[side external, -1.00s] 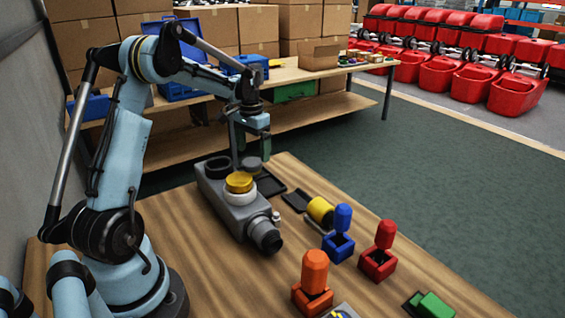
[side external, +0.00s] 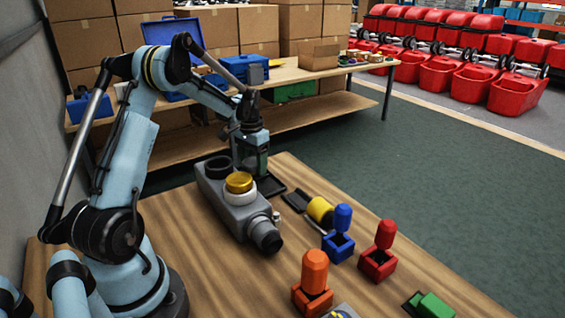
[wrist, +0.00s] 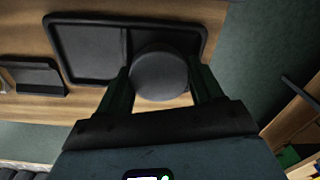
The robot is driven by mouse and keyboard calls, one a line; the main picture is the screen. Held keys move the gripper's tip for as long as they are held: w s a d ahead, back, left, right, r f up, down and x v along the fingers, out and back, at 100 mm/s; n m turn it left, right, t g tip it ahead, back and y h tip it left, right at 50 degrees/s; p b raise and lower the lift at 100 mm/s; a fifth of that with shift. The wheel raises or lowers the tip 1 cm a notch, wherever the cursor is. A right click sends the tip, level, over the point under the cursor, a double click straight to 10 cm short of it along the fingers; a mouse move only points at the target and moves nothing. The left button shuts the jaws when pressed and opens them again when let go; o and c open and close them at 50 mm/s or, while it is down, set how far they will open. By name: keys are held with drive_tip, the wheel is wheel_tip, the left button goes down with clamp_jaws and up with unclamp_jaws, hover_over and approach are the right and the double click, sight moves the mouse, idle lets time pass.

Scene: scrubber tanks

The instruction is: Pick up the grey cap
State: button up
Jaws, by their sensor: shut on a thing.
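The grey cap (wrist: 160,75) is a round dark grey disc. In the wrist view it sits between the two fingers of my gripper (wrist: 160,88), which are shut on its sides. Part of the black tray (wrist: 88,80) shows behind and beside it. In the side view my gripper (side external: 256,164) is low at the far end of the wooden table, just right of the grey tank (side external: 232,208). The cap is hidden there by the gripper. I cannot tell whether the cap touches the surface below.
The tank carries a yellow cap (side external: 239,182) on a white ring and a black ring (side external: 218,166). A yellow cylinder (side external: 320,210), blue block (side external: 338,246), red block (side external: 378,264) and orange block (side external: 312,300) stand to the right. The table's far edge is close to the gripper.

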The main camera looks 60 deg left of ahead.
sight(253, 161)
drive_tip(key=shift+c, duration=0.2)
drive_tip(key=shift+r, duration=0.6)
wheel_tip(253, 161, up, 2)
drive_tip(key=shift+r, duration=0.2)
drive_tip(key=d+r, duration=0.7)
drive_tip(key=d, duration=0.4)
drive_tip(key=shift+w+r, duration=0.15)
drive_tip(key=shift+w, duration=0.3)
drive_tip(key=s+a+r+n, duration=0.1)
drive_tip(key=s+a+r, duration=0.1)
drive_tip(key=s, duration=0.2)
drive_tip(key=s+a+r+n, duration=0.2)
drive_tip(key=s, duration=0.1)
drive_tip(key=s+a+r+n, duration=0.1)
drive_tip(key=s+a+r, duration=0.1)
drive_tip(key=s+a, duration=0.1)
drive_tip(key=shift+s+r+n, duration=0.1)
drive_tip(key=shift+s+n, duration=0.3)
drive_tip(key=shift+s, duration=0.45)
drive_tip(key=shift+s+a+f, duration=0.1)
drive_tip(key=shift+s+f, duration=0.05)
drive_tip(key=shift+f, duration=0.8)
drive_tip(key=shift+s+a+f, duration=0.1)
drive_tip(key=shift+s+f, duration=0.05)
drive_tip(key=shift+f, duration=0.8)
drive_tip(key=shift+s+f, duration=0.15)
drive_tip(key=shift+f, duration=0.8)
drive_tip(key=shift+f, duration=1.4)
